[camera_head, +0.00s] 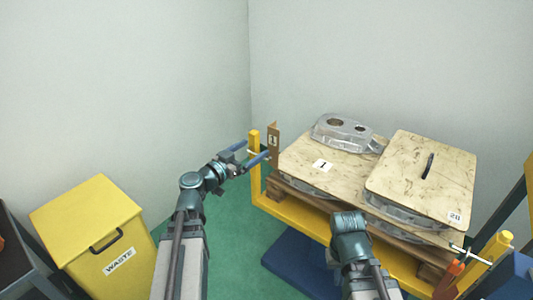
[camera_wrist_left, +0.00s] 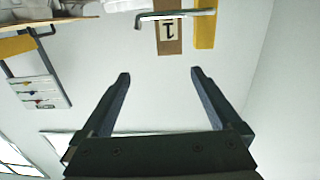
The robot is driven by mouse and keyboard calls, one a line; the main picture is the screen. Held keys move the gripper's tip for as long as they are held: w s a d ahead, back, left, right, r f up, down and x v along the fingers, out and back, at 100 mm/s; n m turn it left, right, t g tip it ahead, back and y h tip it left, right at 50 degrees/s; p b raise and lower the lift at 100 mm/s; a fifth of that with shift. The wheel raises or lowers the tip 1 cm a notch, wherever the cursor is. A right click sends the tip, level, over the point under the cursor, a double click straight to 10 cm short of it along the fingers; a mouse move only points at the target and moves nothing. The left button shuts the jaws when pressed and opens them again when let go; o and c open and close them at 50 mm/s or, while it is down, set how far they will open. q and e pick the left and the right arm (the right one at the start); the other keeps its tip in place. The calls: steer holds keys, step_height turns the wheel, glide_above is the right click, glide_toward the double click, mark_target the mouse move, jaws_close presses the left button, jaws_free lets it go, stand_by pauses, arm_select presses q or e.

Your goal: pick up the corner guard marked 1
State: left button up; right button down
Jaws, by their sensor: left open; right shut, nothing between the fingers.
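The corner guard marked 1 (camera_head: 273,146) is a narrow brown upright strip with a white label. It stands at the left corner of the pallet stack, beside a yellow post (camera_head: 255,160). In the left wrist view the guard (camera_wrist_left: 168,47) shows upside down, beyond the fingertips, with a grey metal rod (camera_wrist_left: 185,13) across it. My left gripper (camera_head: 250,153) is open and empty just left of the guard; it also shows in the left wrist view (camera_wrist_left: 160,73). My right gripper (camera_head: 349,222) is in front of the stack, its fingers hidden from the head camera.
A wooden board (camera_head: 300,153) marked 1 carries an aluminium casting (camera_head: 345,134). Another board (camera_head: 410,160) lies over castings at right. A yellow frame (camera_head: 312,222) bounds the pallet's front. A yellow waste bin (camera_head: 85,215) stands at left. Green floor (camera_head: 238,230) is open between.

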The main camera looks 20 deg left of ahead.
mark_target(273, 129)
arm_select(q)
steer(key=shift+t+y, duration=0.3)
steer(key=shift+y, duration=0.1)
steer(key=x, duration=0.9)
steer(key=a+x, duration=0.1)
steer(key=x, duration=0.3)
steer(key=shift+w+r, duration=0.1)
steer(key=shift+w, duration=0.3)
jaws_close()
